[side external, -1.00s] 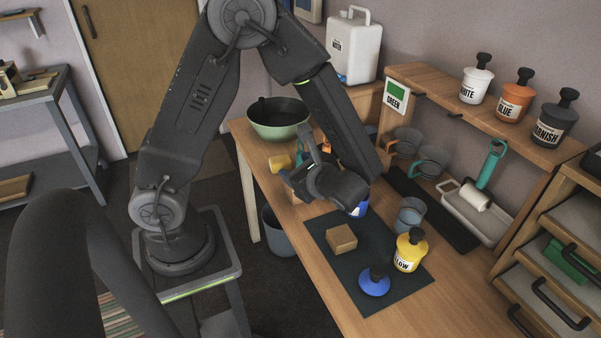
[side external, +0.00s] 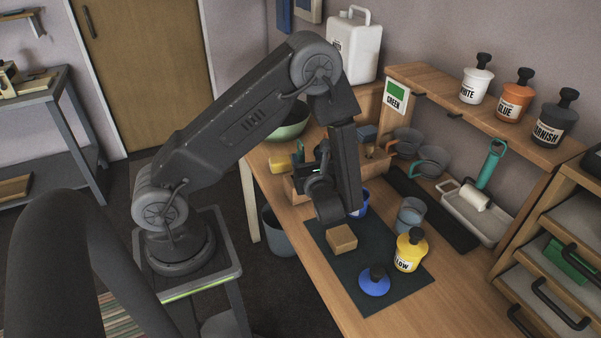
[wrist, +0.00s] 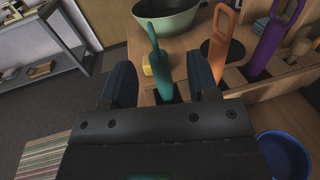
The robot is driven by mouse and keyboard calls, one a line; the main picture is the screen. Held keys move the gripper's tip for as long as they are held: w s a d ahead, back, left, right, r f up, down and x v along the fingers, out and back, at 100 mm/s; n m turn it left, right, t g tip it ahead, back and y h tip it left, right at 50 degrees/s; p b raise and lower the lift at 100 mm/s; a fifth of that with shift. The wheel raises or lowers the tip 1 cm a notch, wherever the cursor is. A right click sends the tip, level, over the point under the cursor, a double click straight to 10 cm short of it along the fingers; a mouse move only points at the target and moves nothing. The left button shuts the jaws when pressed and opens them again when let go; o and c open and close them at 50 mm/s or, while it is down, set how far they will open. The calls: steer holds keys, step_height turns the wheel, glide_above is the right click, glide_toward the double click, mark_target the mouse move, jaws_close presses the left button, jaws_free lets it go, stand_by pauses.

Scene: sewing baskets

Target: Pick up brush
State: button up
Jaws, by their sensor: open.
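Several upright handles stand in the wooden holder in the wrist view: a teal one (wrist: 157,65), an orange one (wrist: 222,40) and a purple one (wrist: 272,42). They look like brush handles; their lower ends are hidden in the holder (wrist: 265,92). My gripper (wrist: 160,78) is open and empty. In that view the teal handle lies between its two dark fingers; I cannot tell how far beyond them it is. In the side view my gripper is mostly hidden by my wrist, over the wooden holder (side external: 301,196).
A green bowl (side external: 289,125) stands behind the holder. A blue cup (side external: 360,208) is close below my wrist. A dark mat (side external: 343,268) holds a wooden block (side external: 342,238), a yellow bottle (side external: 410,252) and a blue-based stamp-like thing (side external: 374,283). Grey cups (side external: 410,213) stand right.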

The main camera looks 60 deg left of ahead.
mark_target(302, 153)
steer(key=shift+w+a+f, duration=0.1)
steer(key=shift+w+a, duration=0.05)
steer(key=shift+a, duration=1.25)
steer(key=shift+w+a, duration=0.15)
steer(key=shift+a, duration=1.2)
steer(key=shift+c, duration=0.2)
jaws_close()
